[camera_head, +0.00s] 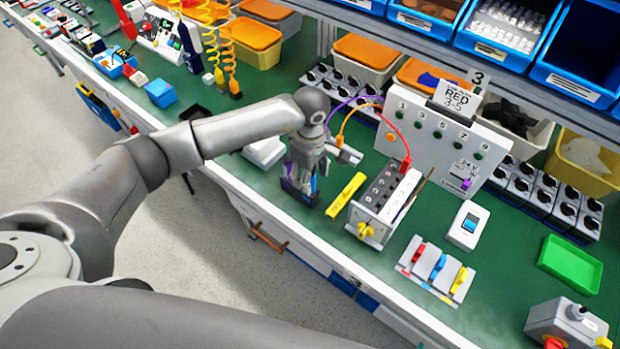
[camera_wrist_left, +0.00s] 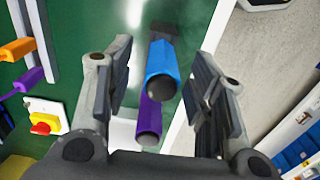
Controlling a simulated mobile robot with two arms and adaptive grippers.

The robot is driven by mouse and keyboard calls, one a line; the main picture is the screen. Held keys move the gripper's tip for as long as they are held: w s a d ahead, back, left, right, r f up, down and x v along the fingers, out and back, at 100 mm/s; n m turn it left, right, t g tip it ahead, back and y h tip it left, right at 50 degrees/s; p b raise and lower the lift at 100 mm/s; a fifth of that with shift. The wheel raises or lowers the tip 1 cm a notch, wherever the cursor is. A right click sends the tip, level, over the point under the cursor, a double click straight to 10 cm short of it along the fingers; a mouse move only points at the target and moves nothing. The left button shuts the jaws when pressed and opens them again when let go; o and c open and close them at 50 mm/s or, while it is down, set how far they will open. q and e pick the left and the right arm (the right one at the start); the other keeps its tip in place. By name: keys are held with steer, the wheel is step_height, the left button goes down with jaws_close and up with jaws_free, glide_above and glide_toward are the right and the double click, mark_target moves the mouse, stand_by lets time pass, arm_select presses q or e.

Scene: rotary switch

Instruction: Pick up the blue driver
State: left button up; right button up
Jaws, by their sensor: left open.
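In the left wrist view, the blue driver (camera_wrist_left: 162,68) stands between the two fingers of my left gripper (camera_wrist_left: 165,95), its handle end toward the camera. A purple driver (camera_wrist_left: 150,120) is close beside it, lower in that view. In the head view, my left gripper (camera_head: 303,185) hangs down near the bench's front edge, left of the yellow strip. It is open, with gaps between the blue handle and both fingers. The fingers largely hide both drivers in the head view, where bits of blue and purple show. My right gripper is in neither view.
A grey switch box (camera_head: 385,195) with a yellow knob stands right of my left gripper. A yellow strip (camera_head: 345,194) lies between them. A white panel (camera_head: 440,140) with wires rises behind. A rack of coloured handles (camera_head: 436,270) and a green tray (camera_head: 570,264) are farther right.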

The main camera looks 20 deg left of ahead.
arm_select(q)
steer(key=shift+a+f+p, duration=0.1)
steer(key=shift+f+p, duration=0.2)
steer(key=shift+f, duration=1.2)
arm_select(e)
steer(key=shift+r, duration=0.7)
arm_select(q)
steer(key=shift+c, duration=0.4)
jaws_close()
steer(key=shift+r, duration=0.1)
